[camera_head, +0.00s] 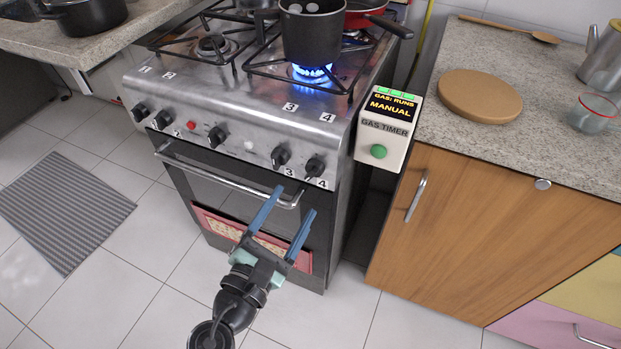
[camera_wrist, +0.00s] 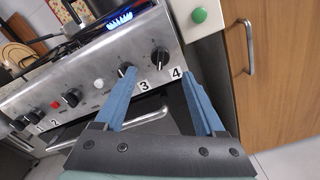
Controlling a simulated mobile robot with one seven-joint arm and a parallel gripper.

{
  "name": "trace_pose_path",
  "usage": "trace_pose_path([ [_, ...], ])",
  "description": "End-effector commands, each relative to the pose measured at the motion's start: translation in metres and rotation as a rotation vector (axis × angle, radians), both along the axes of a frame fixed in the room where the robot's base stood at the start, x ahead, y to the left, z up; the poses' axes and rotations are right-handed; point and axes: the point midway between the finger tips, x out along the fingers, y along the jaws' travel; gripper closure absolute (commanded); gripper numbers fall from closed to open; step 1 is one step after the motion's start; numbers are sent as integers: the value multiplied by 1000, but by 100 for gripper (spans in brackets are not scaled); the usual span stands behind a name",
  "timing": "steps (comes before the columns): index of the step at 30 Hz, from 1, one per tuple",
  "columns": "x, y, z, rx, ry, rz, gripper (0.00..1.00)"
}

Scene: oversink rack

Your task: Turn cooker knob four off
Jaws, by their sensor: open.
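Cooker knob four (camera_head: 315,166) is a black knob at the right end of the cooker's steel front panel, with a "4" label below it. In the wrist view knob four (camera_wrist: 160,57) lies between and beyond my fingertips. Its exact turn angle is hard to tell. Knob three (camera_head: 280,155) is just to its left; in the wrist view the left blue finger overlaps part of knob three (camera_wrist: 125,69). My gripper (camera_head: 296,200) is open and empty, its long blue fingers pointing up at the panel from below and in front. I see no contact with knob four.
A blue flame (camera_head: 313,72) burns under a dark pot (camera_head: 312,35) on the front burner. A red pan (camera_head: 365,12) sits behind. The oven handle (camera_head: 225,178) runs below the knobs. The gas timer box (camera_head: 384,130) hangs right of the cooker, beside the wooden cabinet (camera_head: 470,220).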

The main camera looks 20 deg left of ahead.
Motion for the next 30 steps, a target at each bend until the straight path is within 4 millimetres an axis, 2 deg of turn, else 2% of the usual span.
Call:
trace_pose_path([
  [3, 27, -1, 1, 2, -3, -3, 28],
  [10, 63, -2, 0, 1, -2, -1, 28],
  [15, 74, -3, 0, 2, 0, -1, 28],
  [24, 75, -3, 0, 2, 0, -1, 28],
  [30, 75, -3, 0, 2, 0, -1, 64],
])
